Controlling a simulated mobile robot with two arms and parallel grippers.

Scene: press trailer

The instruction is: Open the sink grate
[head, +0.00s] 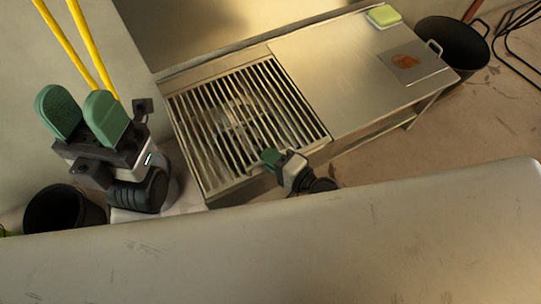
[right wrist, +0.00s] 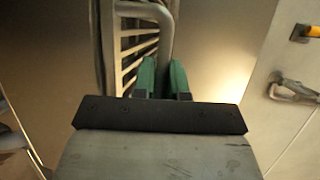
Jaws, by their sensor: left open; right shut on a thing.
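A black pot (head: 455,42) stands beyond. A dark bucket (head: 62,210) is at lower left; yellow poles (head: 78,45) stand behind my left gripper.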

